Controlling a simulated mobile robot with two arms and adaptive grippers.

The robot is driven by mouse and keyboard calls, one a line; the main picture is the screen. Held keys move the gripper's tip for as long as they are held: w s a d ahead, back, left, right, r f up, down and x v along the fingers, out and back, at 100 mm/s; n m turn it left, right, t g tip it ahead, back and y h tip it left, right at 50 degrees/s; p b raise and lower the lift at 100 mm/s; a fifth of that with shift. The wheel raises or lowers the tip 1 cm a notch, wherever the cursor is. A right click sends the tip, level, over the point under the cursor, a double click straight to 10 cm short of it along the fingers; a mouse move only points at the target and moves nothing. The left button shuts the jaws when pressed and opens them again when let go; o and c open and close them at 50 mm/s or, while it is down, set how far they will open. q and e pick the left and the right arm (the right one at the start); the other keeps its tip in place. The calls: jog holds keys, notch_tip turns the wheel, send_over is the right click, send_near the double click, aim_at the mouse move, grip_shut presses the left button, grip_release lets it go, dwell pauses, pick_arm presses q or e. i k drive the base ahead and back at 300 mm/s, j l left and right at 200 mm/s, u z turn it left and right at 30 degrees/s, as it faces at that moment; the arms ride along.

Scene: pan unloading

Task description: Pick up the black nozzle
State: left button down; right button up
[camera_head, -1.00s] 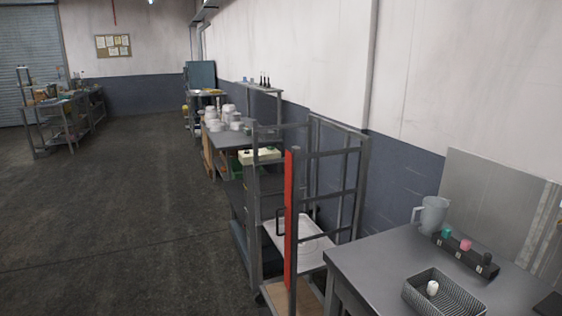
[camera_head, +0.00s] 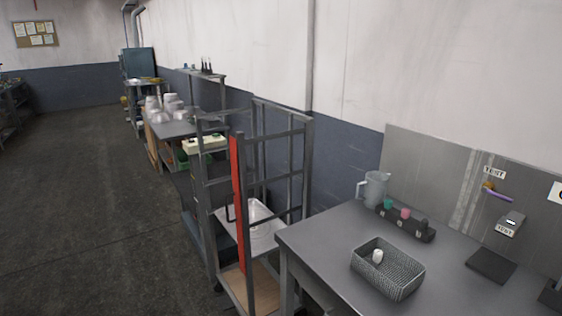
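The black nozzle (camera_head: 421,224) appears to be the dark piece at the right end of a black holder (camera_head: 407,228) on the grey table at the right. A green nozzle (camera_head: 388,203) and a pink nozzle (camera_head: 405,213) stand to its left in the same holder. A white piece (camera_head: 377,256) lies in a grey woven basket (camera_head: 388,283) in front of the holder. Neither of my grippers shows in the head view.
The grey table (camera_head: 320,243) has bare room left of the basket. A clear jug (camera_head: 374,188) stands behind the holder's left end. A dark flat pad (camera_head: 491,265) lies at the right. A metal rack cart (camera_head: 283,135) with a red post (camera_head: 237,200) stands left of the table.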

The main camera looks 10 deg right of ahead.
aim_at(424, 224)
jog(key=z, duration=1.3)
